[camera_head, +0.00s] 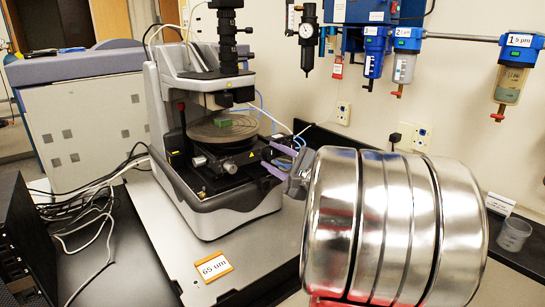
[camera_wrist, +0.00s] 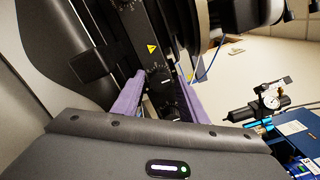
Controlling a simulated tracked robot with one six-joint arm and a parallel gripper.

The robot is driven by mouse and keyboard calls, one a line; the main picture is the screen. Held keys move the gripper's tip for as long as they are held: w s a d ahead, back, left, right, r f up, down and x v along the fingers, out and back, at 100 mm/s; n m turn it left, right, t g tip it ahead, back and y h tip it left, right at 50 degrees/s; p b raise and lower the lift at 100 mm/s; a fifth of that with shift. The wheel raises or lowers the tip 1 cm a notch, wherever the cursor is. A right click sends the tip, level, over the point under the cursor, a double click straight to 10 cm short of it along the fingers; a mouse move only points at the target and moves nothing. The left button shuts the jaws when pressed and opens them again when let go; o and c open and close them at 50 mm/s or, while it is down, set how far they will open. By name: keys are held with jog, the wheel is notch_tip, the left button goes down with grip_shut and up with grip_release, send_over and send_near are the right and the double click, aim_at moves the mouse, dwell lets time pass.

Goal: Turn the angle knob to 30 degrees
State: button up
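The stylus profiler (camera_head: 215,205) is a grey and black instrument with a round stage (camera_head: 222,130). My gripper (camera_head: 272,159) reaches in at its right side, with two purple fingers apart. In the wrist view my gripper (camera_wrist: 164,92) has one finger at each side of a dark knob (camera_wrist: 170,109) with a white mark. I cannot tell whether the fingers touch the knob, and the angle is too small to read. In the head view the fingers mostly hide the knob.
Filters and a gauge (camera_head: 307,32) hang on the wall behind.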

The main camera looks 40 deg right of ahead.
jog(key=shift+c, duration=0.6)
grip_shut()
